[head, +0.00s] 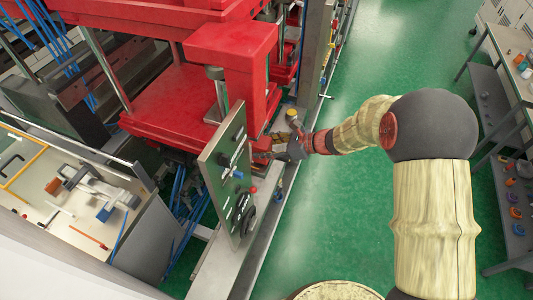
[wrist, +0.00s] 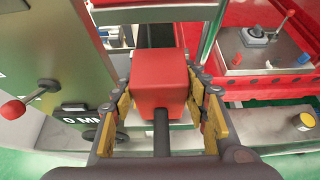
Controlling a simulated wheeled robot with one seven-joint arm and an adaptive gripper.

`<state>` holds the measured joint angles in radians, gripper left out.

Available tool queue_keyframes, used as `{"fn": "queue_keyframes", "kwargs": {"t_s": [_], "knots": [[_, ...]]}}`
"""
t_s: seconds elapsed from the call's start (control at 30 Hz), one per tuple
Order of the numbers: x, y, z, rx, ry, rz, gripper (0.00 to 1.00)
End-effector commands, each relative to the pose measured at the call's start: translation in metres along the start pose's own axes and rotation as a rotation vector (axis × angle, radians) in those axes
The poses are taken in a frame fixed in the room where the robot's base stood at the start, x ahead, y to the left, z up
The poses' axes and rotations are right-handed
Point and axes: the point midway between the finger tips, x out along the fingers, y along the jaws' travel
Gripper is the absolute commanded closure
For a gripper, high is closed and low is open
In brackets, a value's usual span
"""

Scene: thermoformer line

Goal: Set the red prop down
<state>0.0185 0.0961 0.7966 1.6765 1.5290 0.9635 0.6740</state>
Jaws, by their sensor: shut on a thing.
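The red prop (wrist: 160,82) is a red block with a dark rod running from it toward the camera, in the middle of the wrist view. My gripper (wrist: 163,108) is shut on it, with a yellow-padded finger on each side. A pale grey surface shows behind and beneath the prop; I cannot tell whether they touch. In the head view, my gripper (head: 272,150) reaches in beside the red press, behind the upright control panel (head: 232,175). I cannot make out the prop for certain in that view.
The control panel stands close on the left in the wrist view, with a red-knobbed lever (wrist: 14,108). A red machine part with a lever (wrist: 265,55) and a yellow-topped cylinder (wrist: 303,122) are on the right. The green floor (head: 335,220) is open; a shelved bench (head: 500,110) stands far right.

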Motion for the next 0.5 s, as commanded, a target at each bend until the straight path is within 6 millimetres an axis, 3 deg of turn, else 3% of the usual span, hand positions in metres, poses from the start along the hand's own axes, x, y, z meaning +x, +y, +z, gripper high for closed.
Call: {"fn": "queue_keyframes", "kwargs": {"t_s": [0.5], "knots": [[-0.013, -0.001, -0.005, -0.001, -0.002, -0.001, 1.00]]}}
